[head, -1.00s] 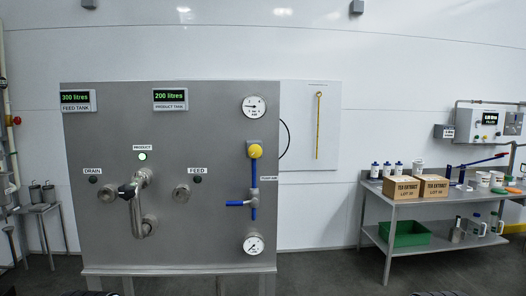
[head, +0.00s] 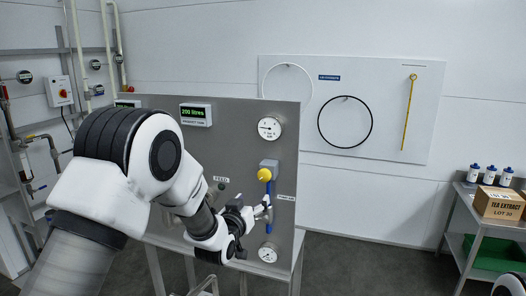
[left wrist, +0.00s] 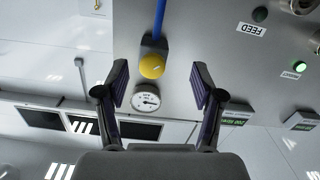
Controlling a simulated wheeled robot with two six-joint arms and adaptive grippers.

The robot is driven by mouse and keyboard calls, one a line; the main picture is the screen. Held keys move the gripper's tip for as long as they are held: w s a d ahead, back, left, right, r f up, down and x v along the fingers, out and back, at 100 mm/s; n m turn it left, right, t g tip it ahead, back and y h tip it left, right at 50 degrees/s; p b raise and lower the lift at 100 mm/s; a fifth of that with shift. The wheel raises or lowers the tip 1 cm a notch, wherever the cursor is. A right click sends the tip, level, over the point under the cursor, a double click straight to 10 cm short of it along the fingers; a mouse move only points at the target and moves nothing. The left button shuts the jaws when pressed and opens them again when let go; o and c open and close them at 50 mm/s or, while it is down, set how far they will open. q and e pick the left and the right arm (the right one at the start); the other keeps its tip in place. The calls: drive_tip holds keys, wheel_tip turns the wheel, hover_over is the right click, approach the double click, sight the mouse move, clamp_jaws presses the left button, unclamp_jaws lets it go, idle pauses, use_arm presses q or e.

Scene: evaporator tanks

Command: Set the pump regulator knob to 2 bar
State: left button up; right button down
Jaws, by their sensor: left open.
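The yellow regulator knob (head: 264,175) sits on a grey block at the top of the blue pipe (head: 268,202) on the steel panel (head: 288,150). A round white gauge (head: 270,128) is above it. My left gripper (head: 264,209) is just below the knob in the head view, in front of the blue pipe. In the left wrist view my left gripper (left wrist: 158,86) is open and empty. The knob (left wrist: 152,66) shows between and beyond its fingers, apart from them, with a pale pointer mark. The gauge (left wrist: 146,102) shows beside it. I cannot read the gauge needle.
A second gauge (head: 268,253) is low on the panel. The panel's display (head: 195,115) reads 200 litres. A whiteboard with hoops (head: 420,130) hangs behind. A table with a tea extract box (head: 498,203) stands at the right. The floor between is clear.

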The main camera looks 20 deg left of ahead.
sight(263, 178)
use_arm(q)
drive_tip(key=shift+t, duration=0.3)
drive_tip(key=w+r+p, duration=0.1)
drive_tip(key=w, duration=0.1)
drive_tip(key=w+r+p, duration=0.1)
drive_tip(key=w, duration=0.2)
drive_tip(key=w+r+p, duration=0.1)
drive_tip(key=w+p, duration=0.1)
drive_tip(key=shift+w+d+r, duration=0.35)
drive_tip(key=shift+w+f, duration=0.15)
drive_tip(key=shift+w, duration=0.25)
drive_tip(key=shift+s+d, duration=0.1)
drive_tip(key=c, duration=1.1)
